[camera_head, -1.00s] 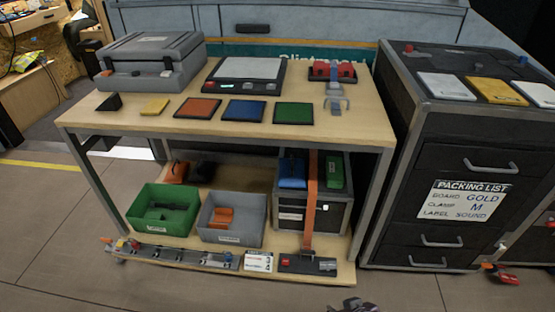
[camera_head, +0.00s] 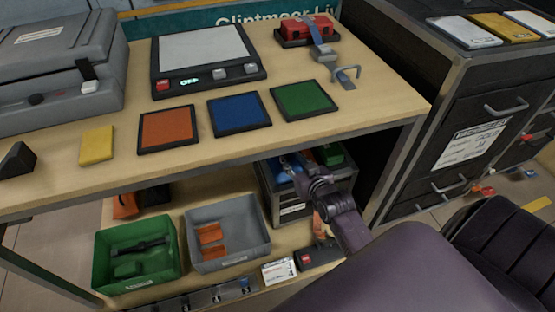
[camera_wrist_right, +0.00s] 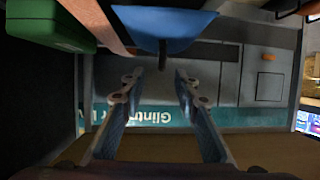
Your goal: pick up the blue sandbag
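The blue sandbag (camera_head: 283,168) lies on a dark case (camera_head: 295,210) on the table's lower shelf, partly hidden behind my right gripper (camera_head: 303,168). In the right wrist view the blue sandbag (camera_wrist_right: 165,32) shows at the top, with a dark piece hanging from it. My right gripper (camera_wrist_right: 157,78) is open there. Its two fingers stand apart with nothing between them, their tips just short of the sandbag. I cannot tell whether they touch it. My left gripper is not in view.
The tabletop (camera_head: 75,120) is close above the shelf. A green bin (camera_head: 108,262) and a grey bin (camera_head: 228,262) stand left of the case. A dark drawer cabinet (camera_head: 400,130) stands right.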

